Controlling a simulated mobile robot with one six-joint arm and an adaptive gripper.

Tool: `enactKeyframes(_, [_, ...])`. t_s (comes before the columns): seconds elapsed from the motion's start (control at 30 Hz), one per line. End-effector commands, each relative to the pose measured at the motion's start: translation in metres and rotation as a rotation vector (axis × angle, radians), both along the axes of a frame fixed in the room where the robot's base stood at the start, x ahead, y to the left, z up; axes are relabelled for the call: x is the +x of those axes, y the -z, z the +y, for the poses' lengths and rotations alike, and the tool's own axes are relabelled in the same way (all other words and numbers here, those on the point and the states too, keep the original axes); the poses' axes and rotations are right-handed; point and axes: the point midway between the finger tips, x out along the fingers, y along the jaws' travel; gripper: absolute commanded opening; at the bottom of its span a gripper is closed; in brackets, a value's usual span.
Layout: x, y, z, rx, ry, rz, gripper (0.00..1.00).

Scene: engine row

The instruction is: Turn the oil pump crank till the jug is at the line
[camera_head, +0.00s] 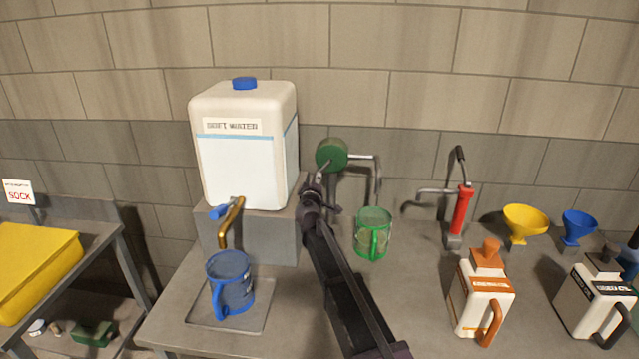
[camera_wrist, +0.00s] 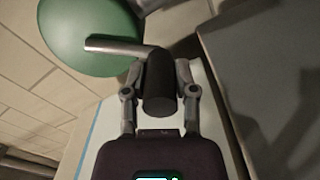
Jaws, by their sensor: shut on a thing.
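The oil pump (camera_head: 332,153) has a round green body with a grey spout pipe (camera_head: 366,158) that bends down on its right. A green see-through jug (camera_head: 373,222) stands upright on the bench below the spout; its oil level and line are too small to read. My gripper (camera_head: 313,187) is at the pump's front left. In the wrist view, my gripper (camera_wrist: 160,100) is shut on the dark crank handle (camera_wrist: 159,80), with one finger on each side. The grey crank arm (camera_wrist: 112,45) runs from the handle across the green pump body (camera_wrist: 85,30).
A white soft water tank (camera_head: 247,165) on a grey block stands left of my gripper, with a blue mug (camera_head: 230,280) below its tap. A red hand pump (camera_head: 463,210), an orange-topped can (camera_head: 480,300) and yellow and blue funnels (camera_head: 525,220) stand to the right.

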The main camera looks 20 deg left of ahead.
Motion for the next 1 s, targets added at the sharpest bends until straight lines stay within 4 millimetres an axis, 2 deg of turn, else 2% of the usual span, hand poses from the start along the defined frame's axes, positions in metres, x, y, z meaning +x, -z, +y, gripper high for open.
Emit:
enactKeyframes(0.17, [0.002,-0.001,0.001,-0.005,0.007,-0.003,0.0])
enactKeyframes(0.2, [0.002,-0.001,0.002,-0.004,0.005,-0.002,0.45])
enactKeyframes(0.3, [0.001,-0.001,0.004,-0.003,0.003,-0.002,0.71])
enactKeyframes(0.77, [-0.004,-0.001,0.005,-0.001,-0.004,-0.001,0.71])
enactKeyframes(1.0, [-0.023,0.0,0.002,-0.001,-0.004,-0.001,0.71])
